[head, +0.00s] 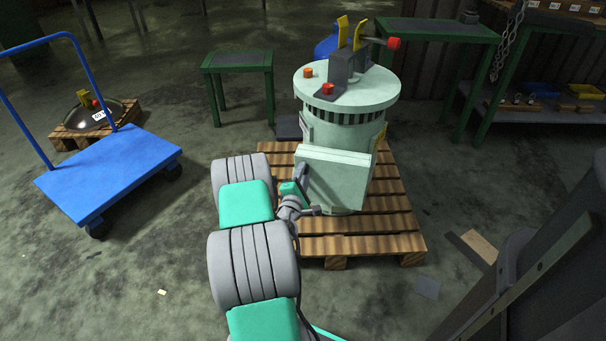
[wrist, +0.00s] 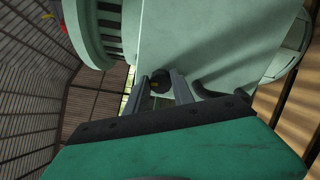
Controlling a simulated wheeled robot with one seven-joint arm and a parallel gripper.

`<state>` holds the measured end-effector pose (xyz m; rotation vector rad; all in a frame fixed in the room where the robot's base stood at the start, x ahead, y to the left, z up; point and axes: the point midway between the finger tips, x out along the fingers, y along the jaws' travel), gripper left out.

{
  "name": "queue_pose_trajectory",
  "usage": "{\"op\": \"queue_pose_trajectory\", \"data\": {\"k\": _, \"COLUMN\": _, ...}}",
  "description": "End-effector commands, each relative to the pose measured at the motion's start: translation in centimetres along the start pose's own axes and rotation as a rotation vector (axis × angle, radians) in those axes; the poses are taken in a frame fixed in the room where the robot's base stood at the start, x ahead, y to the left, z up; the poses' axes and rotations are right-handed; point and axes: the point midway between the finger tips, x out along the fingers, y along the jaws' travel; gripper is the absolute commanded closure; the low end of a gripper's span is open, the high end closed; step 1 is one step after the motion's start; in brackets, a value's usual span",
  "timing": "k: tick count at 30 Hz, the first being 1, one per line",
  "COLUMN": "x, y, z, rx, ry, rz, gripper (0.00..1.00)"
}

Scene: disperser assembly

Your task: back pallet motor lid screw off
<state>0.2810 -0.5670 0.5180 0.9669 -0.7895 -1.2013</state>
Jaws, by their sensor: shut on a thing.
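The pale green motor (head: 350,93) stands upright on the wooden pallet (head: 400,218). Its boxy lid (head: 334,182) faces me on the front side; the lid also fills the middle of the wrist view (wrist: 215,40). A dark round screw (wrist: 160,80) sits at the lid's edge between my fingertips. My gripper (wrist: 161,88) is shut on that screw, with one finger on either side of it. In the head view my gripper (head: 302,177) is at the left edge of the lid, and the screw itself cannot be made out there.
A blue cart (head: 108,172) stands at the left, near a small pallet (head: 75,130) carrying a dark domed part. A small green table (head: 238,62) stands behind. Workbenches (head: 440,32) line the back right. The floor between cart and motor pallet is mostly open.

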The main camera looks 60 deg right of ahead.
Motion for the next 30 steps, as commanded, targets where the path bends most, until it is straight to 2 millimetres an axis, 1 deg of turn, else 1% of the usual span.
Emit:
{"op": "queue_pose_trajectory", "data": {"k": 1, "x": 0.0, "y": -0.2, "z": 0.3, "rx": -0.005, "ry": -0.008, "rz": -0.006, "gripper": 1.0}}
{"op": "queue_pose_trajectory", "data": {"k": 10, "x": 0.0, "y": -0.3, "z": 0.4, "rx": -0.005, "ry": -0.008, "rz": -0.007, "gripper": 1.0}}
{"op": "queue_pose_trajectory", "data": {"k": 11, "x": 0.0, "y": -0.3, "z": 0.4, "rx": -0.005, "ry": -0.008, "rz": -0.007, "gripper": 0.7}}
{"op": "queue_pose_trajectory", "data": {"k": 18, "x": -0.1, "y": -0.1, "z": 0.0, "rx": -0.003, "ry": -0.001, "rz": -0.002, "gripper": 0.5}}
{"op": "queue_pose_trajectory", "data": {"k": 19, "x": -0.1, "y": -0.1, "z": -0.1, "rx": -0.003, "ry": 0.0, "rz": -0.002, "gripper": 0.49}}
{"op": "queue_pose_trajectory", "data": {"k": 26, "x": -0.1, "y": 0.0, "z": -0.2, "rx": -0.002, "ry": 0.002, "rz": 0.0, "gripper": 0.49}}
{"op": "queue_pose_trajectory", "data": {"k": 28, "x": -0.5, "y": 0.0, "z": -0.2, "rx": -0.001, "ry": 0.004, "rz": -0.001, "gripper": 0.49}}
{"op": "queue_pose_trajectory", "data": {"k": 30, "x": -1.5, "y": -0.1, "z": -0.3, "rx": -0.003, "ry": 0.006, "rz": -0.002, "gripper": 0.49}}
